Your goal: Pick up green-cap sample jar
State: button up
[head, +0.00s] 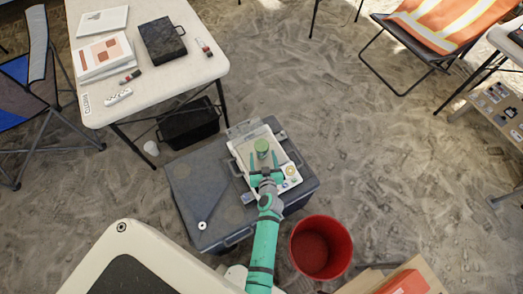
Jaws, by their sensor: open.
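The green-cap sample jar (261,147) stands on a pale clipboard-like board (241,156) on top of a dark grey case (190,190). Its green cap faces up toward the camera. My gripper (264,166) is open, with its green fingers spread just below the jar in the picture. I cannot tell from this view whether the fingers reach beside the jar or touch it. My green arm comes up from the bottom edge and hides part of the board.
A small white round item (202,225) lies on the case at left. A red bucket (321,247) stands on the floor at right. A white table (160,85) with papers and a black box (162,41) is at upper left. Sandy floor is free at upper middle.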

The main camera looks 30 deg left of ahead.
aim_at(261, 143)
jog(key=shift+x, duration=4.9)
jog(key=shift+d, duration=0.1)
jog(key=c, duration=1.2)
jog(key=shift+c, duration=0.8)
jog(key=shift+r, duration=0.2)
